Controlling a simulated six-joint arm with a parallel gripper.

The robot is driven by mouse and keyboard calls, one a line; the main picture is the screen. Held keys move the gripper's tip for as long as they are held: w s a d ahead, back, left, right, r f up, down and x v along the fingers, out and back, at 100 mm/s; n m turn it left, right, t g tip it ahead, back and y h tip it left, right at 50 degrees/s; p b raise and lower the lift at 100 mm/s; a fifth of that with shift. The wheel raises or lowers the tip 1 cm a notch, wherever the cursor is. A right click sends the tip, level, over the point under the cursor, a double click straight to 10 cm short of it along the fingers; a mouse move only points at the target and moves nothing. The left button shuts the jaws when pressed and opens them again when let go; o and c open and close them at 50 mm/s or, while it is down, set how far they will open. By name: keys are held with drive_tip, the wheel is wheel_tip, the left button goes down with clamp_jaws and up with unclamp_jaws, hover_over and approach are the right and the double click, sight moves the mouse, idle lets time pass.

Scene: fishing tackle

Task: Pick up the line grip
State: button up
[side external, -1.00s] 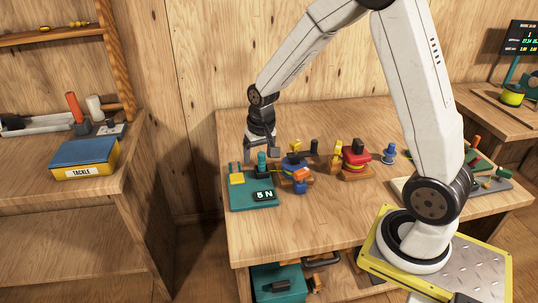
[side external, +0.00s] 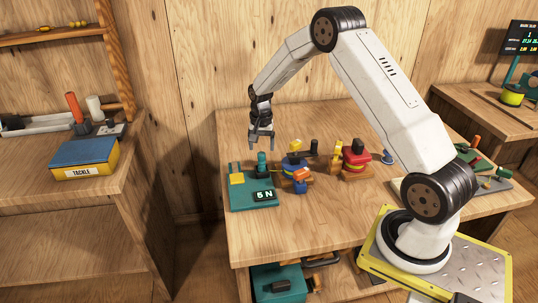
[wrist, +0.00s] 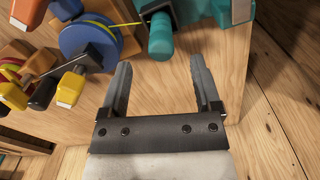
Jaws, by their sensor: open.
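My gripper (side external: 262,145) is open and empty, above and behind the teal base. Both fingers of my gripper (wrist: 158,66) show apart in the wrist view, with bare wood between them. I cannot tell the exact gap to the grip.
A blue reel (side external: 294,168) on a wooden block stands close right of the teal base; it also shows in the wrist view (wrist: 90,42). A red reel (side external: 355,160) stands farther right. The table (side external: 235,130) is clear behind and left of my gripper.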

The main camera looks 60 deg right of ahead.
sight(261, 162)
drive_tip(key=shift+f, duration=1.15)
drive_tip(key=shift+w+f, duration=0.1)
drive_tip(key=shift+f, duration=2.5)
drive_tip(key=shift+c, duration=0.2)
clamp_jaws()
